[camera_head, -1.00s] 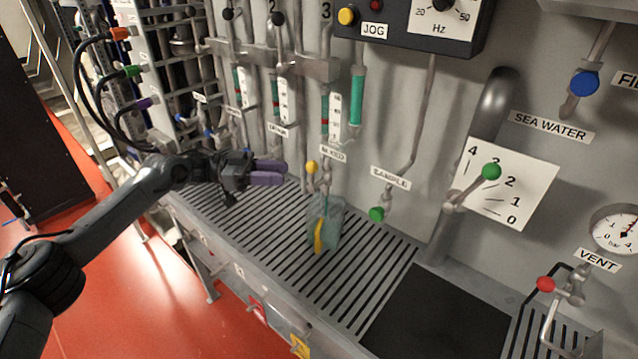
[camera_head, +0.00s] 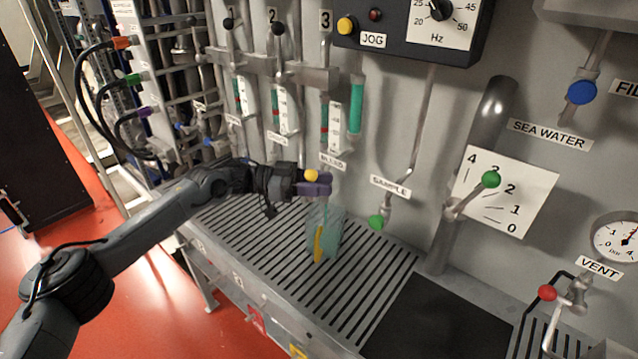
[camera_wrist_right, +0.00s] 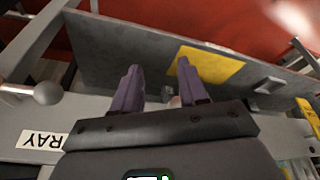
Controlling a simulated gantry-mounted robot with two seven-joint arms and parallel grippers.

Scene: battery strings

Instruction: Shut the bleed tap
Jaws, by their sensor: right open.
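The bleed tap's yellow knob (camera_head: 311,175) shows in the head view, below the partly covered bleed label (camera_head: 332,161). My left gripper (camera_head: 322,184) has its purple fingers right at the knob and overlaps the tap body. I cannot tell whether the fingers touch or grip the knob, or how far apart they are. A clear greenish beaker (camera_head: 326,236) with a yellow strip stands on the slatted grating (camera_head: 270,240) below the tap. My right gripper (camera_wrist_right: 160,90) shows in the right wrist view, its two purple fingers apart with nothing between them.
The sample tap's green knob (camera_head: 376,222) is to the right of the bleed tap. Further right are a green-knobbed lever (camera_head: 490,179) on a scale and the red vent knob (camera_head: 547,293). A dark mat (camera_head: 435,320) lies in front. A yellow patch (camera_wrist_right: 208,66) shows beyond my right fingers.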

